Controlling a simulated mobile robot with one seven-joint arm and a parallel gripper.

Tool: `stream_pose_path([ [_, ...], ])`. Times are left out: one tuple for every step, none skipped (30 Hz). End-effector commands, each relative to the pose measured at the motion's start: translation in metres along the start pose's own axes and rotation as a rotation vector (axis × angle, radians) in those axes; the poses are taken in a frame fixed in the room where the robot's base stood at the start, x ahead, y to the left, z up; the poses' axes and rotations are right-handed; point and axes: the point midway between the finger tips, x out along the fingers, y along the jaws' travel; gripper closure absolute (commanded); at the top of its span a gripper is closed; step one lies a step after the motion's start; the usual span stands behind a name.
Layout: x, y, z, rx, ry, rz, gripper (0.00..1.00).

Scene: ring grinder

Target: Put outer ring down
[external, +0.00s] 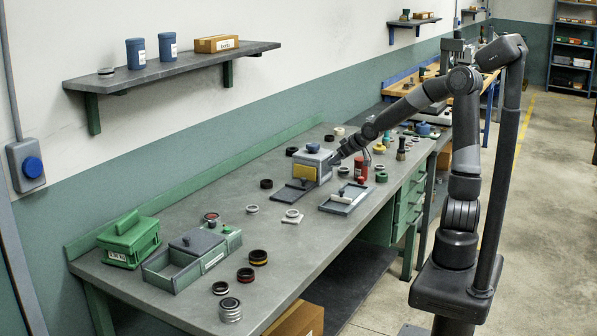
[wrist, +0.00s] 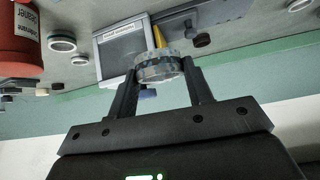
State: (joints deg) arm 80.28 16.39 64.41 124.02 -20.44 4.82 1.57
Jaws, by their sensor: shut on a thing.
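My gripper (wrist: 158,78) is shut on a metallic outer ring (wrist: 160,65), held between its two fingertips in the wrist view. In the external view my gripper (external: 334,160) is beside the grey machine box with a yellow panel (external: 304,172), over the workbench. The ring is too small or hidden to make out there. In the wrist view a labelled grey tray (wrist: 112,62) lies behind the ring, which appears apart from it. A yellow part (wrist: 159,37) shows just behind the ring.
A red cleaner bottle (external: 360,165) stands right of the machine. Flat trays (external: 293,193) and (external: 342,200) lie in front of it. Several loose rings are scattered on the bench (external: 330,235). A green box (external: 128,240) and a divided tray (external: 163,284) stand at the near left.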

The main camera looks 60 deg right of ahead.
Motion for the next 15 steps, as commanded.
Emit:
stream_pose_path([
  [0.005, -0.004, -0.011, -0.010, 0.008, -0.017, 0.83],
  [0.009, -0.007, -0.017, -0.017, 0.011, -0.028, 0.83],
  [0.013, -0.011, -0.027, -0.027, 0.015, -0.042, 0.83],
  [0.018, -0.013, -0.034, -0.036, 0.018, -0.053, 0.83],
  [0.022, -0.016, -0.041, -0.043, 0.020, -0.064, 0.83],
  [0.028, -0.020, -0.050, -0.055, 0.022, -0.079, 0.83],
  [0.033, -0.023, -0.057, -0.065, 0.025, -0.088, 0.83],
  [0.038, -0.027, -0.063, -0.073, 0.025, -0.100, 0.83],
  [0.044, -0.031, -0.071, -0.085, 0.027, -0.113, 0.83],
  [0.049, -0.035, -0.076, -0.094, 0.027, -0.123, 0.83],
  [0.054, -0.038, -0.082, -0.102, 0.026, -0.132, 0.83],
  [0.062, -0.043, -0.089, -0.115, 0.026, -0.145, 0.83],
  [0.067, -0.047, -0.094, -0.124, 0.026, -0.155, 0.83],
  [0.073, -0.051, -0.098, -0.133, 0.023, -0.164, 0.83],
  [0.081, -0.057, -0.105, -0.147, 0.022, -0.176, 0.83],
])
